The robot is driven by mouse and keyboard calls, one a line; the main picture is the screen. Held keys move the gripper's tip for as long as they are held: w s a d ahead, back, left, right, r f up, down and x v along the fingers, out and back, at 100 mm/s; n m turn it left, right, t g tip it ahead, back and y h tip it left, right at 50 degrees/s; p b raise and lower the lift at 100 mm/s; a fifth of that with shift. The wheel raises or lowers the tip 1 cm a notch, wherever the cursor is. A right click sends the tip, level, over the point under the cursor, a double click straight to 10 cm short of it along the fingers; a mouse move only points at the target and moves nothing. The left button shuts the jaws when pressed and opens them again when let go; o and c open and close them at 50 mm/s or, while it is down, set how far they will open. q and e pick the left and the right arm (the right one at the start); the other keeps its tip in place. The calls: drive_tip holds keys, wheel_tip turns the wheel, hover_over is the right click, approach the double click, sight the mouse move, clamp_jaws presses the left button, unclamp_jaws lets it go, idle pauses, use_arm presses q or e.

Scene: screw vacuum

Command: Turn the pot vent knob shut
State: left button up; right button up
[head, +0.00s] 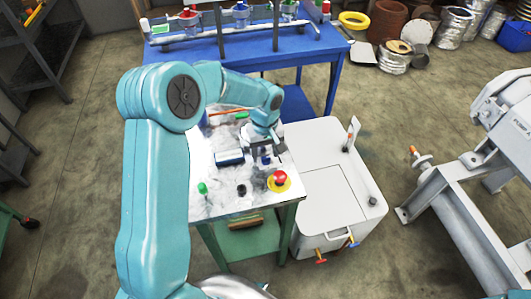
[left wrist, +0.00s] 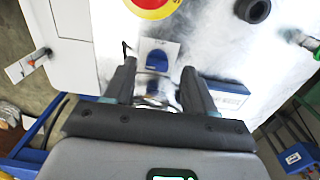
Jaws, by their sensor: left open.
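A blue knob (left wrist: 158,58) on a small white plate shows in the left wrist view, just beyond my left fingertips; I take it for the pot vent knob. A short black mark stands at the plate's left edge. In the head view a small blue part (head: 265,159), likely this knob, is mostly hidden under my gripper. My left gripper (head: 262,148) points down over the metal worktop. It is open, its two dark fingers (left wrist: 159,70) on either side of a shiny metal round part; contact cannot be told. My right gripper is not in view.
A red button on a yellow base (head: 280,179), a black knob (head: 241,190), a green-handled part (head: 203,188) and a blue box (head: 229,158) surround the gripper. A white cabinet (head: 325,195) adjoins the worktop. A blue table (head: 180,52) stands behind, a grey frame (head: 450,190) right.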

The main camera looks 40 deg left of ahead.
use_arm(q)
drive_tip(key=shift+w+d+f, duration=0.1)
drive_tip(key=shift+w+f, duration=0.1)
drive_tip(key=shift+f, duration=0.75)
drive_tip(key=shift+s, duration=0.1)
clamp_jaws()
drive_tip(key=n+b, duration=0.1)
drive_tip(key=b, duration=0.1)
drive_tip(key=n+b, duration=0.1)
drive_tip(key=shift+f+n+b, duration=0.25)
drive_tip(key=shift+n+b, duration=0.15)
drive_tip(key=shift+r+n+b, duration=0.2)
drive_tip(key=shift+n+b, duration=0.15)
drive_tip(key=shift+n, duration=0.35)
drive_tip(key=shift+r, duration=0.15)
unclamp_jaws()
